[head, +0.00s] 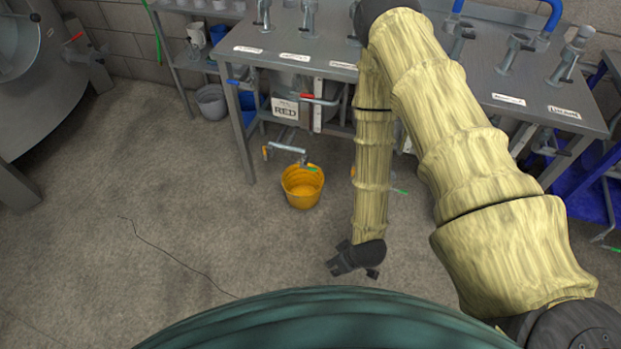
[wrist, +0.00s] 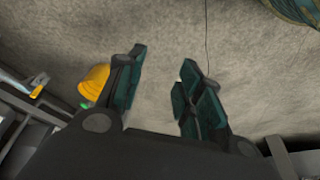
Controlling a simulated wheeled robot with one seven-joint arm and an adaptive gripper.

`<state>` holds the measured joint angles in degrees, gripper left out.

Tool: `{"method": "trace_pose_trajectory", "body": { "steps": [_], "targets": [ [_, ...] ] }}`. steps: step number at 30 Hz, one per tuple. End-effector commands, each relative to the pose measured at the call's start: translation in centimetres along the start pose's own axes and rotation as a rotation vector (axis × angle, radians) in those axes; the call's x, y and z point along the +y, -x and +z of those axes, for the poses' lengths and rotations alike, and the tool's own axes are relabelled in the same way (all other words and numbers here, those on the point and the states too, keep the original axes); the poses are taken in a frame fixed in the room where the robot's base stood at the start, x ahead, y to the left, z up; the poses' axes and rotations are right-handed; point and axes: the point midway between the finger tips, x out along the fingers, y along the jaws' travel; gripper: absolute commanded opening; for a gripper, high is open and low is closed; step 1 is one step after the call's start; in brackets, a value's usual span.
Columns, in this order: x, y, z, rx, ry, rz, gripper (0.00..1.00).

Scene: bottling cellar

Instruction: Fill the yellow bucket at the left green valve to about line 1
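The yellow bucket (head: 302,190) stands upright on the floor in front of the metal bench. The left green valve (head: 308,168) is on a low pipe, with its green handle over the bucket's back rim. The bucket's inside looks plain yellow; I cannot make out any liquid or line. My gripper (head: 356,262) hangs over the floor, right of and nearer than the bucket, touching nothing. In the wrist view my gripper (wrist: 163,62) has its fingers apart with nothing between them. The bucket (wrist: 93,79) lies left of the fingers there, with a bit of green handle (wrist: 86,105) beside it.
A second green handle (head: 399,191) shows right of my forearm. A thin dark line (head: 180,261) crosses the open floor at left.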

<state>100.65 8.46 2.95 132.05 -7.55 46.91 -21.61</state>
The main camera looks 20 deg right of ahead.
Motion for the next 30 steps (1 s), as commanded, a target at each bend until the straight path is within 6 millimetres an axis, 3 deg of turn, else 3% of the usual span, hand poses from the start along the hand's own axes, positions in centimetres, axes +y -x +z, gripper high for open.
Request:
{"method": "trace_pose_trajectory", "body": {
  "steps": [1,12,21,30],
  "targets": [
    [0.6,-3.0,-0.9,0.043,0.04,0.002,0.36],
    [4.5,-13.3,-9.5,0.331,0.385,0.078,0.36],
    [9.0,-19.6,-16.3,0.539,0.653,0.236,0.36],
    [14.4,-24.0,-22.1,0.701,0.903,0.475,0.36]
  ]
}}
